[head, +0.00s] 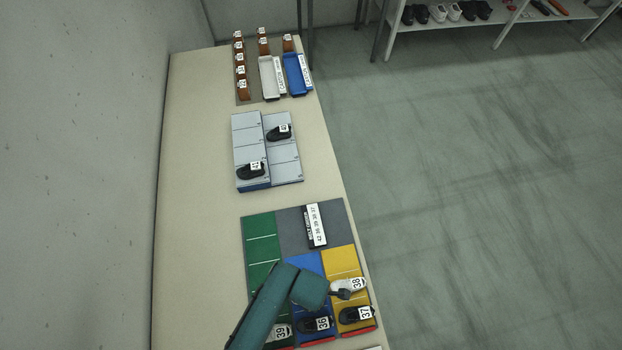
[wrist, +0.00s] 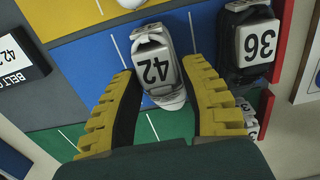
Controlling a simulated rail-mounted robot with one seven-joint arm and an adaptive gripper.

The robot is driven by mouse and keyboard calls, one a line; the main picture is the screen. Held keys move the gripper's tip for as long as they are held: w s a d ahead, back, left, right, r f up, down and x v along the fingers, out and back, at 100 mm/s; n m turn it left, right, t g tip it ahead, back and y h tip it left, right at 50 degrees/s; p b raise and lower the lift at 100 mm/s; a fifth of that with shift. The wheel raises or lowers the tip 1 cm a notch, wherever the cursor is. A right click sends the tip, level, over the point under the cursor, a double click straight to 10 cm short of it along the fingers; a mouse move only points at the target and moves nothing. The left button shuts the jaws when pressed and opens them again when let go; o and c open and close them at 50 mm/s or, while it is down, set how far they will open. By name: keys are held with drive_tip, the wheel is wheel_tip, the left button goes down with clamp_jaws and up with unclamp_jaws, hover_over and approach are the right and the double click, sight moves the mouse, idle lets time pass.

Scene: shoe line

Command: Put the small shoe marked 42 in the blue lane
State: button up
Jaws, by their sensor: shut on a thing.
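The small grey-white shoe marked 42 (wrist: 158,68) is between the two yellow fingers of my gripper (wrist: 160,78), which is shut on it. In the wrist view it is over the blue lane (wrist: 92,62), beside the black shoe marked 36 (wrist: 250,45). I cannot tell whether its sole touches the lane. In the head view my arm covers the shoe and the fingers. The blue lane (head: 306,262) lies between the green lane (head: 262,226) and the yellow lane (head: 340,262), and the black shoe 36 (head: 316,325) is at its near end.
A white shoe marked 38 (head: 348,284) and a black shoe marked 37 (head: 356,315) are in the yellow lane. A shoe marked 39 (head: 281,332) is in the green lane. A grey rack (head: 248,140) with two black shoes stands farther back. Bare table lies left of the lanes.

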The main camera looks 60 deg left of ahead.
drive_tip(key=o, duration=1.1)
wheel_tip(320, 180, up, 12)
drive_tip(key=p, duration=0.1)
drive_tip(key=shift+p, duration=0.4)
drive_tip(key=shift+r, duration=0.1)
